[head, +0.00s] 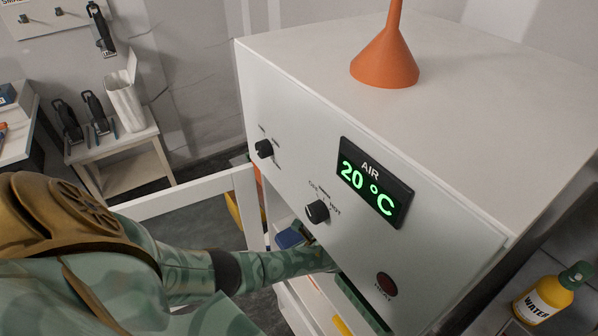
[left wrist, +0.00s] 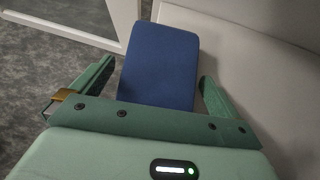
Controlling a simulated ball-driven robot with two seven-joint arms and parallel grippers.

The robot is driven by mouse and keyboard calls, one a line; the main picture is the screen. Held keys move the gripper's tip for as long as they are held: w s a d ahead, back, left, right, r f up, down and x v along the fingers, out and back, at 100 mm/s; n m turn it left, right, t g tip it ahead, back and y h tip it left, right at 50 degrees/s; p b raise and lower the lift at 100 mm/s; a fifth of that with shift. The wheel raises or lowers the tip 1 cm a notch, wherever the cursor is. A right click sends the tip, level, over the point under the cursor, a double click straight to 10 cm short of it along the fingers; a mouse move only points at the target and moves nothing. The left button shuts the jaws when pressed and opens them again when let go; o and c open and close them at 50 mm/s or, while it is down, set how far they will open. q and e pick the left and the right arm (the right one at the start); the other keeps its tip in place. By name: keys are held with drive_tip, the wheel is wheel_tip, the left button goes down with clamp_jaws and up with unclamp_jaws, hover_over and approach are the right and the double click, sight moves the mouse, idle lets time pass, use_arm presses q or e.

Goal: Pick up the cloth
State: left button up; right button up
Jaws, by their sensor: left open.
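A blue, flat rectangular piece with rounded corners, which looks like the folded cloth (left wrist: 160,65), lies on a pale surface in the left wrist view, by its edge. What looks like the same blue piece (head: 290,238) shows in the head view, just below the white cabinet. My left gripper (left wrist: 158,76) is open, its green fingers spread to the left and right of the cloth's near end. I cannot tell whether they touch it. In the head view the left arm reaches under the cabinet front, which hides most of the gripper. My right gripper is not in view.
The white cabinet (head: 300,110) with knobs and a lit "AIR 20 °C" display (head: 375,183) overhangs the shelf. An orange funnel (head: 386,60) stands on top. A yellow water bottle (head: 545,298) is at lower right. A white frame (head: 190,193) stands left of the cabinet.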

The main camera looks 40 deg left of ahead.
use_arm(q)
drive_tip(key=shift+s+r, duration=0.1)
drive_tip(key=shift+c, duration=1.2)
drive_tip(key=c, duration=0.8)
